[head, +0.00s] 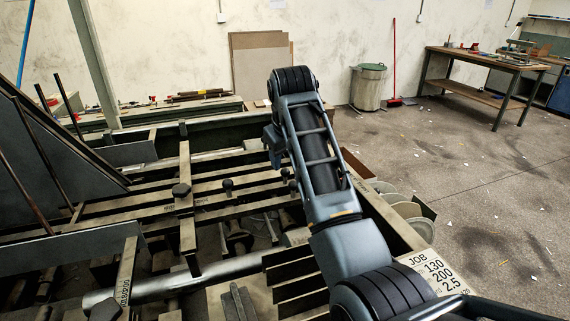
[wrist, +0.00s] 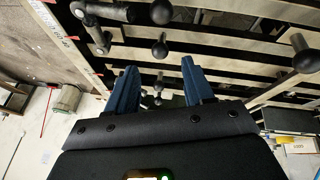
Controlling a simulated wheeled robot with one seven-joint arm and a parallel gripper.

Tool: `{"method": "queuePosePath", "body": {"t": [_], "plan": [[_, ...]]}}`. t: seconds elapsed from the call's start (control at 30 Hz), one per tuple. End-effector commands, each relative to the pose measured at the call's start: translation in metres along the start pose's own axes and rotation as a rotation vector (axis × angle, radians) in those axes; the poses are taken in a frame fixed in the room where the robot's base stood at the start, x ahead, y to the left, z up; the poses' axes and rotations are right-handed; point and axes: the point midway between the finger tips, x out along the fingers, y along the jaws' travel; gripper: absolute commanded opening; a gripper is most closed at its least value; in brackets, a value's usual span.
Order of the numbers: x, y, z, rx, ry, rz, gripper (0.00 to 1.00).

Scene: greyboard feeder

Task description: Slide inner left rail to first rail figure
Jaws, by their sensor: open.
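My gripper (wrist: 158,66) shows in the wrist view with two blue fingers apart and nothing between them. In the head view my arm hides it. Pale metal rails and bars (wrist: 230,48) of the feeder lie beyond the fingers. Round black knobs (wrist: 159,48) stand on them, one seen in the gap between the fingertips; I cannot tell any contact. In the head view, knobs (head: 228,185) sit on the feeder bars left of my arm. Which bar is the inner left rail is unclear. A job card (head: 432,270) reads 130, 200, 2.5.
A pale scale strip (wrist: 60,32) with red marks runs along the feeder edge at the wrist view's left. A crossbar (head: 185,160) with a large knob (head: 181,190) stands left in the head view. A bin (head: 368,88) and workbench (head: 485,75) stand far behind. Floor at right is open.

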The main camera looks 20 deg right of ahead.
Motion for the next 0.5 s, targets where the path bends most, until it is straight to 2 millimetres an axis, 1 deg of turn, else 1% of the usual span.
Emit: {"method": "queuePosePath", "body": {"t": [0.1, 0.3, 0.5], "plan": [[0.019, 0.000, 0.000, 0.000, -0.004, -0.001, 0.52], [0.045, 0.000, 0.000, 0.000, -0.002, 0.000, 0.52], [0.055, 0.000, 0.000, 0.000, 0.000, 0.000, 0.52]]}}
